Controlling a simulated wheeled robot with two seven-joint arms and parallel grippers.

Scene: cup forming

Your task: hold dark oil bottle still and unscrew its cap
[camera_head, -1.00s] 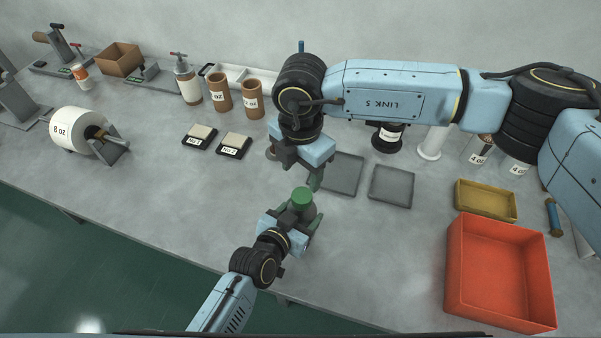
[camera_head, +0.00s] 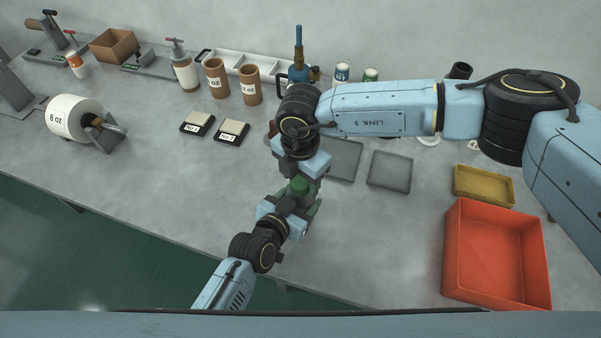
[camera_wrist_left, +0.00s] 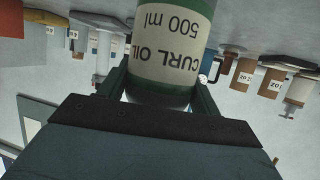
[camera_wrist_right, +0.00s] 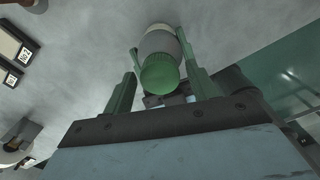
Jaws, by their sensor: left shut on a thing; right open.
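The oil bottle, with a pale "CURL OIL 500 ml" label (camera_wrist_left: 170,55), stands between the fingers of my left gripper (camera_wrist_left: 155,85), which is shut on it. In the head view the left gripper (camera_head: 298,212) comes from the front left, and the bottle body is mostly hidden. The green cap (camera_head: 299,186) is on top of the bottle. My right gripper (camera_head: 303,178) is open just above it. In the right wrist view the cap (camera_wrist_right: 160,75) lies between the spread green fingers of the right gripper (camera_wrist_right: 160,70); I cannot tell whether they touch it.
An orange-red bin (camera_head: 496,255) and a yellow tray (camera_head: 484,186) stand at the right. The front table is clear.

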